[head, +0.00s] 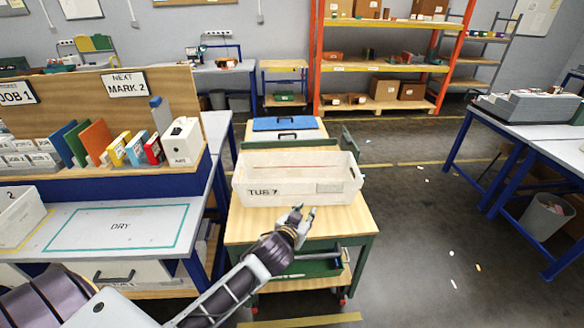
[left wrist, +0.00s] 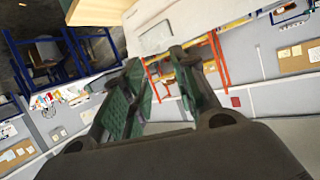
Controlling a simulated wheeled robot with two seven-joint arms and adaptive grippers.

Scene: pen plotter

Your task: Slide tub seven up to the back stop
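Tub seven (head: 300,187) is a white, open tub marked "TUB 7" on its front wall. It sits upright on the wooden top of a green cart (head: 245,228). A green rail (head: 262,144) runs behind it, likely the back stop; whether they touch is hidden by the tub. My left gripper (head: 305,213) is just in front of the tub's front wall, right of its middle. Its fingers are apart with nothing between them. In the left wrist view the pale tub wall (left wrist: 175,14) lies beyond the open fingers (left wrist: 158,85). My right gripper is out of view.
A workbench (head: 180,217) with a "DRY" outline, upright books and a white box (head: 182,143) stands left. A blue case (head: 284,123) lies behind the cart. Open floor (head: 410,235) lies right, before another bench (head: 535,132).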

